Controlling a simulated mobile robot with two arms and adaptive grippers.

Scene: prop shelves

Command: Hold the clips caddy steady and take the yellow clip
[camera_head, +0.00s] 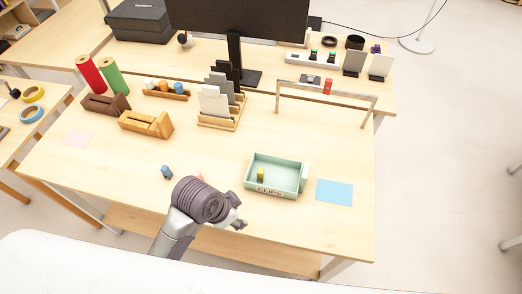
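The clips caddy (304,181) is a pale green open tray marked "CLIPS" at the front right of the table. The yellow clip (261,174) stands inside it, toward the left. My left gripper (240,213) is over the table's front edge, left of and nearer than the caddy, apart from it. Its fingers are small and partly hidden by the wrist, so their opening is unclear. Nothing visible is held. My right gripper is not in view.
A blue sheet (334,192) lies right of the caddy. A small blue object (166,172) is left of my arm. A wooden card rack (220,119), an orange holder (146,123) and a low frame (326,89) stand farther back. The table is clear between rack and caddy.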

